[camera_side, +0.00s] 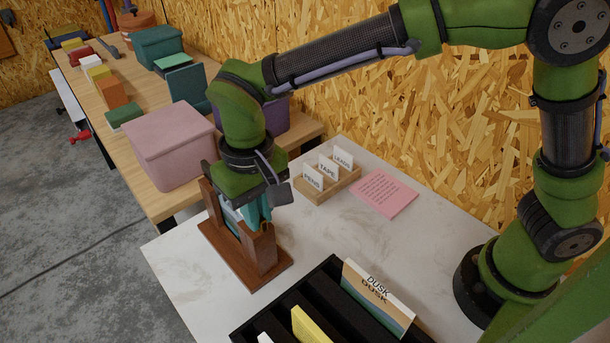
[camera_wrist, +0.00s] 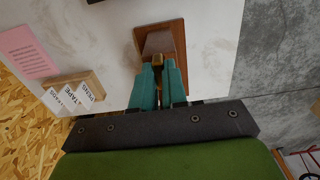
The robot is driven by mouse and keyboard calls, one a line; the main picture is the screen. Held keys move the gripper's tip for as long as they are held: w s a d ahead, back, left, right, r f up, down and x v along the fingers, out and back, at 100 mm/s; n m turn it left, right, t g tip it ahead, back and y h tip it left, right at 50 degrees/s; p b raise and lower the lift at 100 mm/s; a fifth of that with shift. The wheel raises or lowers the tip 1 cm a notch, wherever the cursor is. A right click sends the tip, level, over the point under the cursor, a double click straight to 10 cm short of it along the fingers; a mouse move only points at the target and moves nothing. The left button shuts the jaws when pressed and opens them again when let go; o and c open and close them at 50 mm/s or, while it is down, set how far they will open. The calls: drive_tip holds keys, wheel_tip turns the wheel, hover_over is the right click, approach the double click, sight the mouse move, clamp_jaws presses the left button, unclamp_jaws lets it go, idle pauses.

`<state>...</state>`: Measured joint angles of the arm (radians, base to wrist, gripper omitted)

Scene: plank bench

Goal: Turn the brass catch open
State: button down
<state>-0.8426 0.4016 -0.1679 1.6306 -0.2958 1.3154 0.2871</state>
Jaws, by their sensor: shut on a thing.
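A dark wooden stand (camera_side: 228,255) with upright posts on a flat base stands on the pale marble-look top. My gripper (camera_side: 257,215) reaches down into it from above, its teal fingers between the posts. In the wrist view the fingertips (camera_wrist: 158,68) are close together on a small brass piece, the brass catch (camera_wrist: 158,60), beside a brown wooden post (camera_wrist: 159,43). The catch is mostly covered by the fingers, and its turn angle cannot be told. In the side view the fingers and posts hide it. A pale panel shows in the stand behind the fingers.
A wooden card holder (camera_side: 327,186) and a pink note (camera_side: 381,193) lie behind the stand. A black slotted rack (camera_side: 325,290) with a "DUSK" card (camera_side: 378,297) is in front. A pink lidded box (camera_side: 168,150) stands left on the plank bench. Marble left of the rack is clear.

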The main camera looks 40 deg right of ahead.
drive_tip(key=shift+m, duration=0.4)
drive_tip(key=m, duration=0.8)
drive_tip(key=shift+m, duration=0.3)
drive_tip(key=m, duration=0.4)
drive_tip(key=shift+r, duration=0.1)
drive_tip(key=m, duration=0.4)
drive_tip(key=shift+m, duration=0.4)
drive_tip(key=c, duration=1.2)
unclamp_jaws()
drive_tip(key=shift+o, duration=0.2)
